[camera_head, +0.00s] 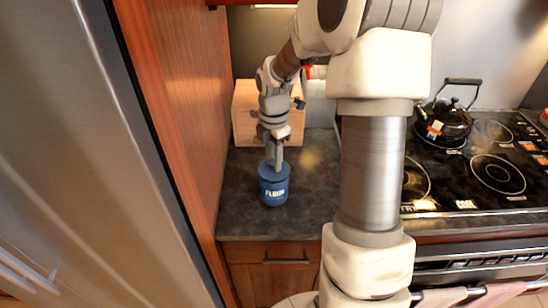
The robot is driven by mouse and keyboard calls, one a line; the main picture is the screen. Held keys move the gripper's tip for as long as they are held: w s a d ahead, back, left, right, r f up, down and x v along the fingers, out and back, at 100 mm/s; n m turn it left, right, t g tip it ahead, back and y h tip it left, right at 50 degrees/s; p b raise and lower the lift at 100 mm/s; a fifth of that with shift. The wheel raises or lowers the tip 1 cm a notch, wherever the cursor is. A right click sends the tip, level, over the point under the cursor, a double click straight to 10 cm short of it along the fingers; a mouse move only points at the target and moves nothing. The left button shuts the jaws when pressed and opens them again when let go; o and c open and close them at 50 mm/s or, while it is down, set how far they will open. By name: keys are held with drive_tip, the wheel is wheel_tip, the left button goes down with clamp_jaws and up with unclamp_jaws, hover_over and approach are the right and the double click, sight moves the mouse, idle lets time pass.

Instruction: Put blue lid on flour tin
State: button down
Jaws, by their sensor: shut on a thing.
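The blue flour tin (274,191) stands upright on the dark countertop, its white "FLOUR" lettering facing me. The blue lid (266,172) is at the tin's top, directly below my gripper. My gripper (277,163) points straight down and is shut on the lid, probably by its upper part; the fingers hide the grip. The lid looks lined up over the tin's opening. From this angle I cannot tell whether it is fully seated or has a small gap under it.
A wooden box (245,113) stands behind my gripper at the back of the counter. A wooden panel (190,110) borders the counter on the left. A stove (475,165) with a black kettle (446,120) is on the right. Counter around the tin is clear.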

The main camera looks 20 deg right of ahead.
drive_tip(key=shift+f, duration=0.4)
idle(0.8)
drive_tip(key=shift+c, duration=0.4)
unclamp_jaws()
idle(0.4)
drive_tip(key=shift+r+p, duration=3.15)
drive_tip(key=shift+r, duration=0.4)
